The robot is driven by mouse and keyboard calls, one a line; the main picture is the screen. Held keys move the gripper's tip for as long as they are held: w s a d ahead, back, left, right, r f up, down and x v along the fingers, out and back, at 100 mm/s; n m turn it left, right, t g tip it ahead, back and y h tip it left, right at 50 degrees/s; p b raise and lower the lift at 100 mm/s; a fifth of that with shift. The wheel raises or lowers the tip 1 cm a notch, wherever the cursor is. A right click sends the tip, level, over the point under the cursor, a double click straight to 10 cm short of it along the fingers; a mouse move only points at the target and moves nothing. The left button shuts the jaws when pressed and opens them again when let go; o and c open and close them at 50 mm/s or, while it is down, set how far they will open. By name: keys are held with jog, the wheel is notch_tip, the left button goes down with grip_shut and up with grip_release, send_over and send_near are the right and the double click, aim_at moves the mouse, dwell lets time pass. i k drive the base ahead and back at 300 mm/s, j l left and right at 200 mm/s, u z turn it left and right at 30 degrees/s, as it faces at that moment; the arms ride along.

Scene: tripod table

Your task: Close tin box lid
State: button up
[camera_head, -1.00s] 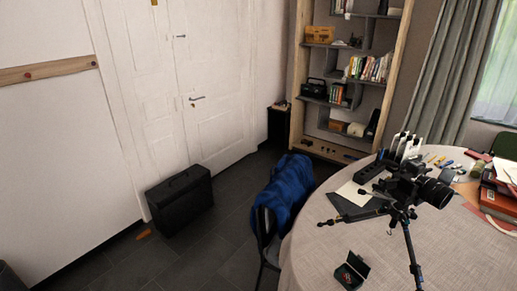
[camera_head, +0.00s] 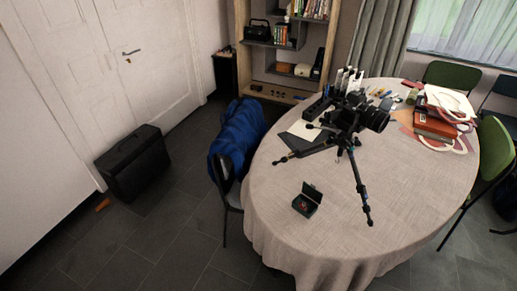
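A small dark green tin box (camera_head: 306,205) stands on the near left part of the round table (camera_head: 285,233). Its lid (camera_head: 312,192) is open and tilted up at the back. Something red shows inside the box. My gripper is not in this view.
A camera on a tripod (camera_head: 358,140) stands on the table behind and right of the box, one leg reaching close to it. Books (camera_head: 436,125) lie at the far right. A chair with a blue jacket (camera_head: 237,135) is at the table's left. A black case (camera_head: 133,163) stands on open floor.

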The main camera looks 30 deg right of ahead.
aim_at(310, 191)
jog(key=l+z, duration=0.2)
jog(key=z, duration=0.15)
jog(key=l+z, duration=0.2)
jog(key=z, duration=0.15)
jog(key=l+z, duration=0.35)
jog(key=j, duration=0.15)
